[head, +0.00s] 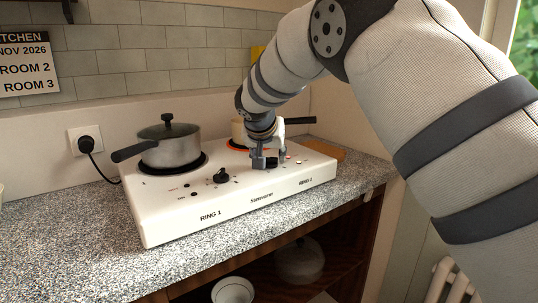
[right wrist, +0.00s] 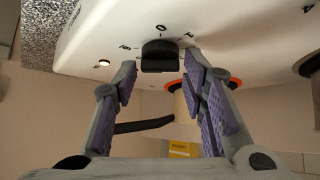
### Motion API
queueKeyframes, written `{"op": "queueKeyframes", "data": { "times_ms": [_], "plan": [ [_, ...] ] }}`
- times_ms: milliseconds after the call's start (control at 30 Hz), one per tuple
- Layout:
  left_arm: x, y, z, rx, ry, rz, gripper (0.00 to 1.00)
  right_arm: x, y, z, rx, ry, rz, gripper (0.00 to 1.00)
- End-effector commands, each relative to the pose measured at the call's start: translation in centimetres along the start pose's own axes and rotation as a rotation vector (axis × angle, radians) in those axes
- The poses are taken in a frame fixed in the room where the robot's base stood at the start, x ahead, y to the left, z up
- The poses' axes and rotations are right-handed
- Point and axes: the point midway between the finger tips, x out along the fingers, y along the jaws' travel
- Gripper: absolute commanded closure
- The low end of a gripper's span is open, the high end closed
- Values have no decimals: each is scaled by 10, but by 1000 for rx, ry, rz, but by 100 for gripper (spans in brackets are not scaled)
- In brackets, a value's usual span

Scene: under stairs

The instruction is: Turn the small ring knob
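The white two-ring hob (head: 225,210) stands on the speckled worktop. A black knob (right wrist: 160,55) on its RING 2 side shows close up in the right wrist view, with marks printed around it. My right gripper (right wrist: 160,72) is open, with one purple-padded finger on each side of this knob and gaps visible between pads and knob. In the head view my right gripper (head: 267,158) is low over the front of the hob and partly hides the knob. The other black knob (head: 222,176), by RING 1, is to its left. My left gripper is not in view.
A lidded grey pot (head: 170,143) sits on the left ring, its handle pointing left. A cream pan (head: 239,132) sits behind my right gripper on an orange-red ring (right wrist: 235,84). A black plug (head: 86,144) is in the wall socket.

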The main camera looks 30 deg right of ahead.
Motion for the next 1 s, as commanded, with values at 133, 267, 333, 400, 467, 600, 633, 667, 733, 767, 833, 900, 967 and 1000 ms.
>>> {"op": "queueKeyframes", "data": {
  "times_ms": [133,267,333,400,467,600,633,667,733,767,833,900,967,1000],
  "plan": [
    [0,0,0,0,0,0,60,0,0,0,-1,0,0,97],
    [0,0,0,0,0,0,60,0,0,0,-2,0,-1,96],
    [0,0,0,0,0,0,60,0,0,0,-7,-1,-5,96],
    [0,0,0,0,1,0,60,0,1,0,-16,0,-15,96],
    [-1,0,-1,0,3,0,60,0,1,0,-31,-1,-29,96],
    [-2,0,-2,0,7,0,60,0,3,0,-81,-2,-83,96],
    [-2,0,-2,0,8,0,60,0,4,0,-95,-2,-99,96],
    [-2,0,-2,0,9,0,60,0,4,0,-111,-2,-115,96],
    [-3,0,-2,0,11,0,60,0,5,0,-152,-3,-158,96],
    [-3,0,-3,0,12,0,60,0,6,0,-171,-3,-178,96],
    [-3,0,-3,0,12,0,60,1,7,0,-215,-4,-225,96],
    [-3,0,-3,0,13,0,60,1,8,-1,-261,-3,-274,96],
    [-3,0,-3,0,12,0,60,2,9,-1,-300,-4,-314,96],
    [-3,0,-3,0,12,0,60,2,10,-1,-327,-4,-341,96]
  ]
}}
